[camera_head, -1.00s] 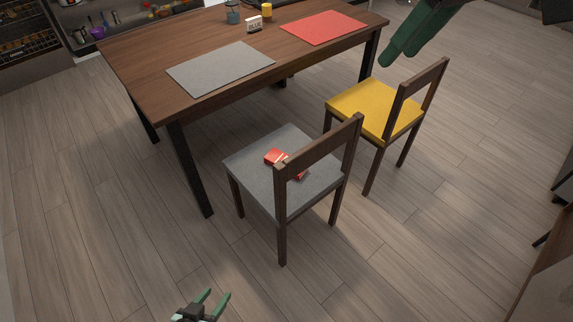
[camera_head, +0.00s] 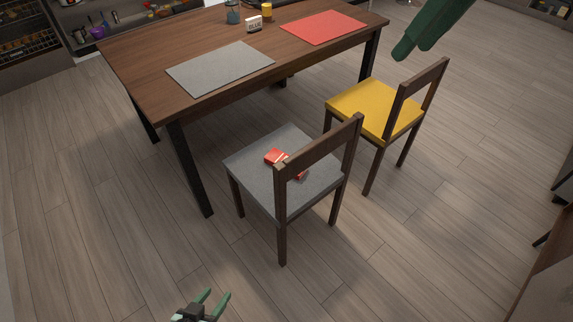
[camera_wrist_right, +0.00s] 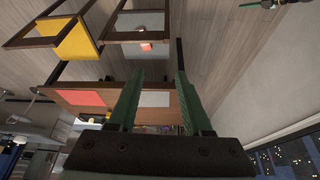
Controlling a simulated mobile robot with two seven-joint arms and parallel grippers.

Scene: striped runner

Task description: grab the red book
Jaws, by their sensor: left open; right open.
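The red book (camera_head: 275,157) lies on the grey seat of the nearer chair (camera_head: 262,180), partly hidden behind the chair's backrest. It also shows small and red on that seat in the right wrist view (camera_wrist_right: 146,47). My left gripper (camera_head: 216,296) is open and empty at the bottom edge of the head view, over the floor and well in front of the chair. My right gripper (camera_head: 403,50) is at the top right, above and beyond the yellow chair, far from the book. In the right wrist view its two green fingers (camera_wrist_right: 158,95) stand apart with nothing between them.
A yellow-seated chair (camera_head: 375,108) stands right of the grey one. Behind both is a wooden table (camera_head: 150,65) with a grey mat (camera_head: 220,68), a red mat (camera_head: 323,27) and small items, including a sign block (camera_head: 254,24). The floor in front is clear.

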